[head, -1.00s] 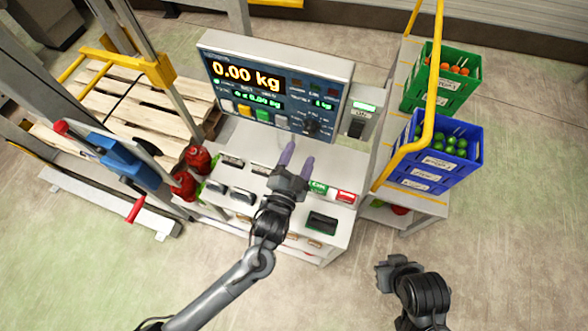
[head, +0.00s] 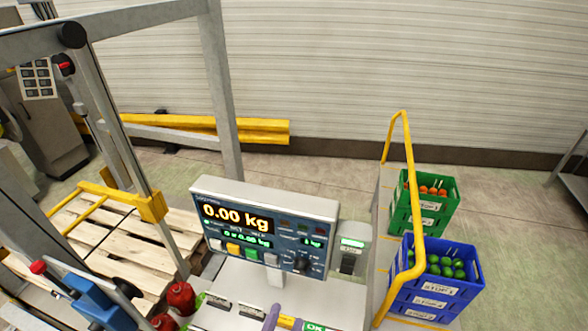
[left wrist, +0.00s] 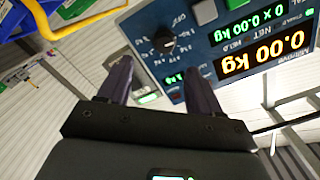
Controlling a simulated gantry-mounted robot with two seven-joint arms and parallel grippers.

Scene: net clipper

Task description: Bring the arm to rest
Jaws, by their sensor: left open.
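My left gripper (head: 284,319) shows only as purple fingertips at the bottom edge of the head view, in front of the scale console (head: 262,232). The left wrist view shows its two purple fingers (left wrist: 158,72) spread apart with nothing between them. The console's display and dark knob fill the upper right of that view. The display reads 0.00 kg. The rest of my left arm is out of the head view. My right gripper shows in neither view now.
Right of the console, a yellow rail (head: 413,190) stands by a green crate (head: 402,222) of orange produce and a blue crate (head: 405,285) of green produce. A wooden pallet (head: 135,245) and red bottles (head: 181,298) are at left. A ribbed wall closes the back.

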